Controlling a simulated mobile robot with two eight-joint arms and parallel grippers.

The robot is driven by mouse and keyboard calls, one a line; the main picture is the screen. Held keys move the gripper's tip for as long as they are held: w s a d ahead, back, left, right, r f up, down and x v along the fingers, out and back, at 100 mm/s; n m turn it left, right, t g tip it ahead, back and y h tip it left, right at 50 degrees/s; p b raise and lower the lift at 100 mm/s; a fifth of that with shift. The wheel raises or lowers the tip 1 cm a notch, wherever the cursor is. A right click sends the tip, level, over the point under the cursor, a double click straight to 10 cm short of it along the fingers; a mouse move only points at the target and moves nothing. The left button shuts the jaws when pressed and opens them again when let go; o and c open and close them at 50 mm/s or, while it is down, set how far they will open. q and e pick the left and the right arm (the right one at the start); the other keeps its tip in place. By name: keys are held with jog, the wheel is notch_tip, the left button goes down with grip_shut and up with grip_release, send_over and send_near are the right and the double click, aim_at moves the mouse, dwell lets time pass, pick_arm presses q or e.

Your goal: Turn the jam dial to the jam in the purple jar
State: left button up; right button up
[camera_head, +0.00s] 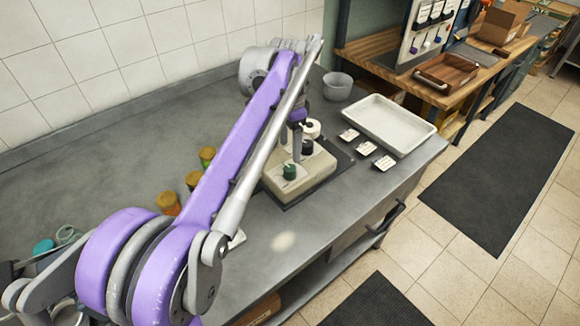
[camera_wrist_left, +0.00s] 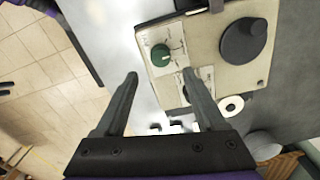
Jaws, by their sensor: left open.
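A cream dial box (camera_head: 318,168) stands on a dark mat on the grey counter, partly hidden by my left arm. It carries a green knob (camera_head: 289,171) and a black knob (camera_head: 307,147). In the left wrist view the green knob (camera_wrist_left: 160,55) has a pale pointer mark, beside printed labels too small to read. A large black knob (camera_wrist_left: 243,42) is to its right. My left gripper (camera_wrist_left: 160,74) is open and empty; the green knob appears between and beyond its fingertips, apart from them. In the head view the gripper (camera_head: 297,142) hangs over the box. I cannot make out a purple jar.
Several amber jars (camera_head: 168,203) stand left of my arm. Small label cards (camera_head: 366,148) lie between the box and a white tray (camera_head: 376,112). A grey bowl (camera_head: 338,86) is behind. The counter's front right is clear.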

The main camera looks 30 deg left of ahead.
aim_at(290, 168)
pick_arm(q)
notch_tip(290, 168, down, 8)
jog(key=shift+f+b, duration=0.15)
jog(key=shift+b, duration=0.15)
grip_shut()
dwell(0.3)
